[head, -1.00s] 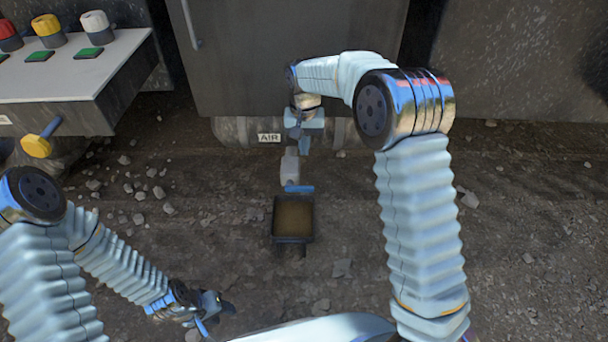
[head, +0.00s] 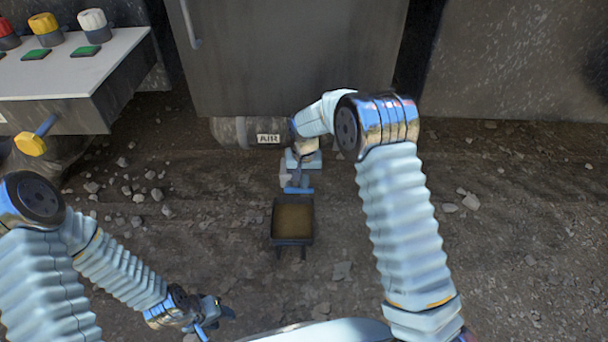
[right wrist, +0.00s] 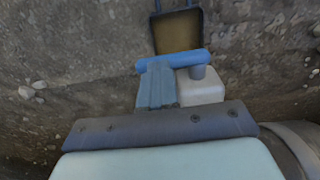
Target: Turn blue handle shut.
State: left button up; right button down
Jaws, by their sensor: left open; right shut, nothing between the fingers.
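The blue handle (head: 298,190) is a short bar lying crosswise on a pale valve body (head: 285,177) below the AIR tank, above a small tray. In the right wrist view the blue handle (right wrist: 172,60) sits across the top of the pale body (right wrist: 202,88), with a grey stem beside it. My right gripper (head: 303,178) is shut and empty, right at the handle. In the right wrist view its blue-grey fingers (right wrist: 157,82) reach the handle's left part; I cannot tell whether they touch. My left gripper (head: 218,312) is open and empty, low over the ground at the left.
The dark tray (head: 294,215) with brown contents stands just in front of the valve. The AIR tank (head: 230,131) lies behind it, under a grey cabinet (head: 290,60). A control panel (head: 75,65) with knobs and a yellow-ended lever (head: 32,143) is at left. Gravel ground is open at right.

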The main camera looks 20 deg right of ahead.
aim_at(311, 188)
dwell(0.4)
jog(key=shift+s+d+f+t+y+b, duration=0.1)
jog(key=shift+d+f+t+y+b, duration=0.35)
jog(key=shift+y+b, duration=0.7)
jog(key=f+y+b, duration=0.1)
jog(key=y+b, duration=0.1)
jog(key=d+f+t+y+b, duration=0.1)
jog(key=b, duration=0.1)
jog(key=shift+s+f+y+b, duration=0.15)
jog(key=shift+f+y+b, duration=0.2)
jog(key=shift+f, duration=0.05)
jog(key=shift+a+f+b, duration=0.15)
jog(key=shift+f+b, duration=0.15)
jog(key=shift+b, duration=0.15)
jog(key=shift+a+f+b, duration=0.15)
jog(key=shift+f+b, duration=0.4)
jog(key=shift+f, duration=0.65)
jog(key=shift+b+x, duration=0.5)
jog(key=shift+x, duration=0.85)
jog(key=shift+a, duration=0.25)
